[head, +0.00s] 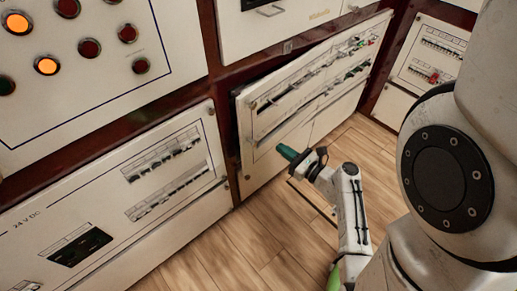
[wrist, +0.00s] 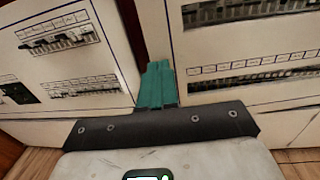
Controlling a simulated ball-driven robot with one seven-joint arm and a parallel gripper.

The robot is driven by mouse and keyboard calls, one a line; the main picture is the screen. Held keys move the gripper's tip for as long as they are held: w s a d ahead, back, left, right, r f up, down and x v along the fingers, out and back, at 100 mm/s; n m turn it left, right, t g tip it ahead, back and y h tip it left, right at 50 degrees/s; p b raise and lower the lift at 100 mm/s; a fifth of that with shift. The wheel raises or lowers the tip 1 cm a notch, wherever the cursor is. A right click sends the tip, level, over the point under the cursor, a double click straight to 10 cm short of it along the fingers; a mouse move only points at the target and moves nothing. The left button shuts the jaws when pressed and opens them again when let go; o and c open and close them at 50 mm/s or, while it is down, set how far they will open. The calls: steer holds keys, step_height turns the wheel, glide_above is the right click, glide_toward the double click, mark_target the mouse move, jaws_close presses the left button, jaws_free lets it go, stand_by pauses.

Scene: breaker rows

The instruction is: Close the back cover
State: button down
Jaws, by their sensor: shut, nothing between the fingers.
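The back cover appears to be the white panel (head: 329,122) with two breaker rows, in the middle of the head view. It stands slightly ajar, with a dark gap along its left edge. In the wrist view this cover (wrist: 240,48) fills the right side. My gripper (head: 287,152) has teal fingers and is shut and empty. It is in front of the cover's lower left part; I cannot tell whether it touches. In the wrist view the closed fingers (wrist: 156,82) point at the dark strip beside the cover's left edge.
A white 24 V DC panel (head: 110,215) with breakers is at the left. Above it is a panel with lit orange and dark red buttons (head: 46,66). Another breaker panel (head: 425,60) stands at the far right. The wooden floor (head: 265,240) is clear in front.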

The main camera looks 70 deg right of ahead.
mark_target(248, 125)
steer(key=x, duration=1.3)
steer(key=shift+w+d, duration=0.1)
steer(key=shift+w, duration=0.1)
